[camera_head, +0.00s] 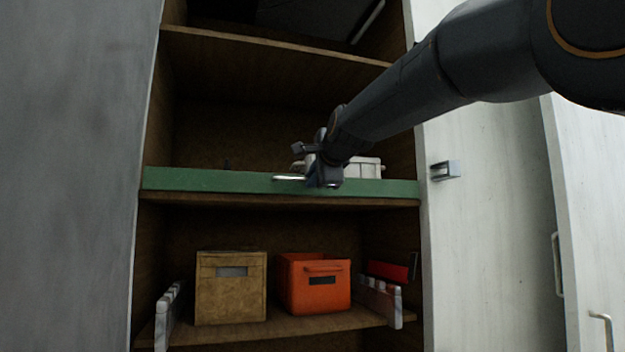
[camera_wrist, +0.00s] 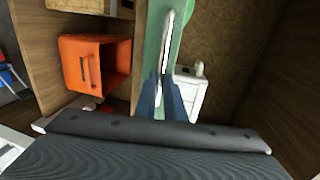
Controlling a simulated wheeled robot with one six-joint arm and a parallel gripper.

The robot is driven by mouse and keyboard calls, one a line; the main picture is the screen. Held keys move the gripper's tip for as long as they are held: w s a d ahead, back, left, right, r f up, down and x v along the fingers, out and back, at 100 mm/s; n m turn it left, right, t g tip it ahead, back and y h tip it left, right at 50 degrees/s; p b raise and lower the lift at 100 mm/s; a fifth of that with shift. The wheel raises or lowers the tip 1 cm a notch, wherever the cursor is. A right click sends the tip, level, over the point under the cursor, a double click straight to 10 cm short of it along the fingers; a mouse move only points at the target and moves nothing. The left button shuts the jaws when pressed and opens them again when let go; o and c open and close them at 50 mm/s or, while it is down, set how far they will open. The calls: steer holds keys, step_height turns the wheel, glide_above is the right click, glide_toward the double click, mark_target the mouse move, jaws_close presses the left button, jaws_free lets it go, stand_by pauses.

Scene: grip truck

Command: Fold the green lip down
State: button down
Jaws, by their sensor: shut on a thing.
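The green lip (camera_head: 220,181) is a long board standing upright along the front edge of the middle shelf; in the wrist view it runs up the picture (camera_wrist: 154,40). A pale metal handle (camera_head: 288,178) is on its front face, and it shows in the wrist view as a bright bar (camera_wrist: 168,45). My gripper (camera_head: 318,182) is at the lip, right of the handle's visible end. In the wrist view its dark blue fingers (camera_wrist: 161,78) are shut on the handle. The gripped part is hidden between the fingers.
A white drawer-like box (camera_head: 365,167) stands behind the lip. On the shelf below are a tan box (camera_head: 231,288), an orange bin (camera_head: 315,285) and a red item (camera_head: 388,271). A white door with a metal latch (camera_head: 445,170) is at the right.

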steer(key=shift+f+t+b, duration=0.25)
steer(key=shift+t+b, duration=0.05)
steer(key=shift+b, duration=0.7)
